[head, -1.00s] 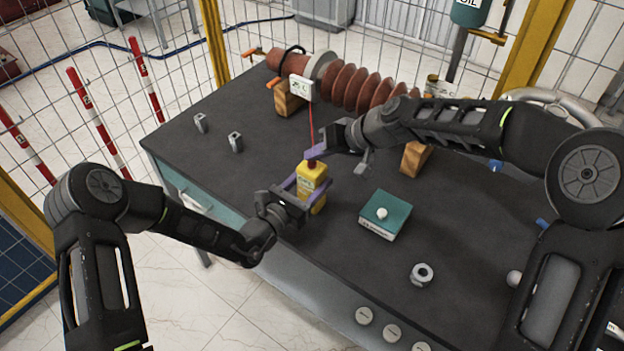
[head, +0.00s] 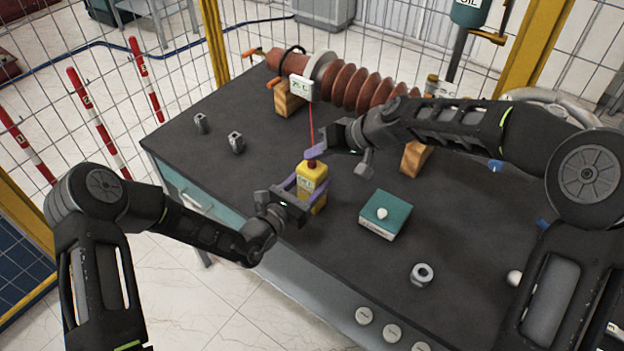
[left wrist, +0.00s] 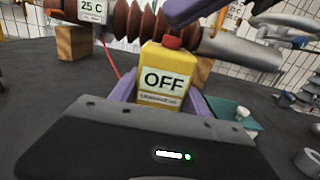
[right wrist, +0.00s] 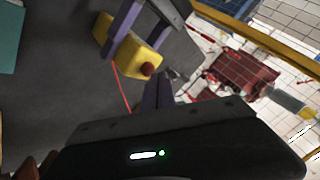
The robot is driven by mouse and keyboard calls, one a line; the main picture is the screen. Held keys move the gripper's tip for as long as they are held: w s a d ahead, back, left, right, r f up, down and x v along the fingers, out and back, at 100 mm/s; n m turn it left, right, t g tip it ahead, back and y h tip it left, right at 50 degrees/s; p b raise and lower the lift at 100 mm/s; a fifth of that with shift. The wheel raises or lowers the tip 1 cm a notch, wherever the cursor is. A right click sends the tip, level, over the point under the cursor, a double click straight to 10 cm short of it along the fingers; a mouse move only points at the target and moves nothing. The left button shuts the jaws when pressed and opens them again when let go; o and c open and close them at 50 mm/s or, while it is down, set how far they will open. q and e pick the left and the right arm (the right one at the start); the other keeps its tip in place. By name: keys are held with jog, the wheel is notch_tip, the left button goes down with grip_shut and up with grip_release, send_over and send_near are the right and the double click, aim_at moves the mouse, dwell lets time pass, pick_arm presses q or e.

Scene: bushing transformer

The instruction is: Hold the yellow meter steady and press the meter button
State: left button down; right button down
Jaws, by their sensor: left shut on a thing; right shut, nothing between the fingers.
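The yellow meter (head: 312,172) stands upright near the table's front left edge. Its display reads OFF in the left wrist view (left wrist: 165,82). A red button (left wrist: 172,41) sits on its top and also shows in the right wrist view (right wrist: 147,69). My left gripper (head: 309,190) is shut on the meter, with a purple finger on each side. My right gripper (head: 315,152) is shut and empty, its purple fingertips close above the button; in the right wrist view its fingers (right wrist: 158,88) point beside it. I cannot tell whether they touch the button.
A red ribbed bushing (head: 355,88) lies on wooden blocks (head: 415,158) at the back, with a white 25 C display (left wrist: 92,10). A thin red wire (head: 311,125) hangs near the meter. A teal box (head: 386,212) and a nut (head: 422,274) sit to the right.

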aim_at(316, 168)
dwell(0.6)
jog(key=shift+f, duration=0.45)
jog(key=shift+r, duration=0.55)
pick_arm(q)
jog(key=shift+c, duration=2.2)
grip_release()
pick_arm(e)
notch_tip(316, 168, up, 6)
jog(key=shift+f, duration=0.1)
